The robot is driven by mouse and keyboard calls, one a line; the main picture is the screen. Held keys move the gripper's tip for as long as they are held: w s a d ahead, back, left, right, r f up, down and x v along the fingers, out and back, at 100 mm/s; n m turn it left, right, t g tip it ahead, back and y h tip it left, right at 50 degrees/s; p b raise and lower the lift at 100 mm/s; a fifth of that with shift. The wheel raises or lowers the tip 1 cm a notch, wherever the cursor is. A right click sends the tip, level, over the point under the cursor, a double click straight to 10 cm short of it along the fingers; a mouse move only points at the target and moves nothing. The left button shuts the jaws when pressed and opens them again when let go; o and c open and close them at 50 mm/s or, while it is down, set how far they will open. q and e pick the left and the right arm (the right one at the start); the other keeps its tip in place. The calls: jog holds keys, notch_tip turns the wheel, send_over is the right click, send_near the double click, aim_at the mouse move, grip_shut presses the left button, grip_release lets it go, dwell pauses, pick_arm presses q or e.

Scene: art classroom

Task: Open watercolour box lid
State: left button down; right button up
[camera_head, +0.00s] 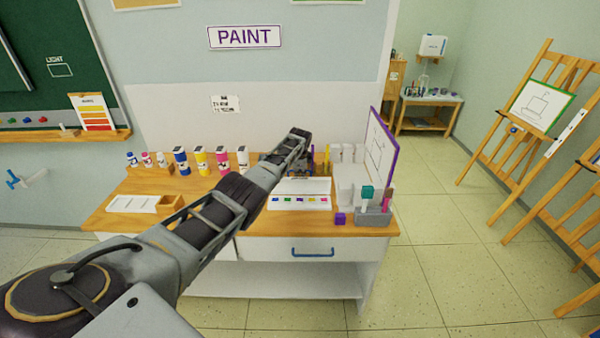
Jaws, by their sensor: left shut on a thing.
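The white watercolour box (300,203) sits on the wooden counter, with a row of coloured paint pans showing along its front. Its white lid (312,186) is raised behind the pans, so the box stands open; its exact angle is hard to tell. My left arm comes in from the lower left, and my left gripper (298,142) is over the back of the box, shut on the lid. The fingers' contact is hidden by the gripper itself. My right gripper is not in view.
Several paint bottles (201,163) stand left of the box. A white tray (133,204) lies at the left.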

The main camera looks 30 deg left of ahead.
aim_at(300, 179)
pick_arm(q)
jog(key=c, duration=1.8)
grip_release()
jog(key=shift+c, duration=0.2)
jog(key=shift+s+r, duration=0.1)
jog(key=shift+r, duration=0.1)
jog(key=v, duration=1.1)
jog(key=shift+r, duration=0.35)
jog(key=shift+s+d, duration=0.1)
